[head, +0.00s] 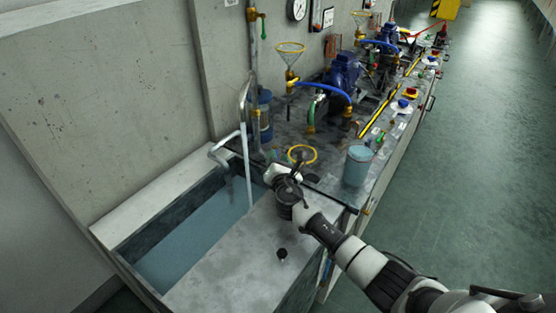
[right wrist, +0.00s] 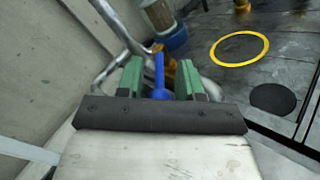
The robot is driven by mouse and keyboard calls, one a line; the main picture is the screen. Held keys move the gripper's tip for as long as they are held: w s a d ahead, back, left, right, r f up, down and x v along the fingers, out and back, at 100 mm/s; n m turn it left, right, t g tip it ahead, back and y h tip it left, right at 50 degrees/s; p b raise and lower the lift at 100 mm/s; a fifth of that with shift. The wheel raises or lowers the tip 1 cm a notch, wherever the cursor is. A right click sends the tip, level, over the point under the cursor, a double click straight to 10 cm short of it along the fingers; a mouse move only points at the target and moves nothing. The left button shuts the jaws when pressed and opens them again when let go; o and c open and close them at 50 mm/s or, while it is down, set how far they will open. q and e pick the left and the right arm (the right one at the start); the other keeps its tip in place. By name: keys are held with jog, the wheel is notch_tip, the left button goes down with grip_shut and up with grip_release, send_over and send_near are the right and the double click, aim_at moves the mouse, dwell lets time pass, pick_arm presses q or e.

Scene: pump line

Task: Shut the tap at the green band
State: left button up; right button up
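My right gripper (right wrist: 160,75) has green fingers set apart, with a blue lever (right wrist: 159,78) between them and gaps on both sides. The lever stands in front of a brass fitting (right wrist: 168,62) near the bent grey pipes; whether the fingers touch it I cannot tell. In the head view the right gripper (head: 284,172) is over the near end of the bench, beside the basin, and hides what is at its tips. A tap with a green handle (head: 263,25) is on the wall pipe at the top. I cannot make out a green band for certain. My left gripper is not in view.
A water basin (head: 130,238) is at the left with bent grey pipes (head: 222,148). A yellow ring (head: 302,144) lies on the bench near a light blue bucket (head: 357,165). Blue pumps (head: 344,70) and hoses stand farther back. The floor at the right is clear.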

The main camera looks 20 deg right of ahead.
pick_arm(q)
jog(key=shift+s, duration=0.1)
pick_arm(e)
grip_shut()
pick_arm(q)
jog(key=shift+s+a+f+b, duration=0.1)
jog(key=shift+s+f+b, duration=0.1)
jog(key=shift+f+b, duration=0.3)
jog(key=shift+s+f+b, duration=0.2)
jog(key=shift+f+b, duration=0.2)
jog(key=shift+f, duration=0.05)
pick_arm(e)
jog(key=m+h, duration=0.1)
jog(key=h, duration=0.1)
jog(key=a+m+g+h, duration=0.1)
jog(key=m+h, duration=0.1)
jog(key=shift+w+a, duration=0.15)
jog(key=shift+w, duration=0.05)
grip_release()
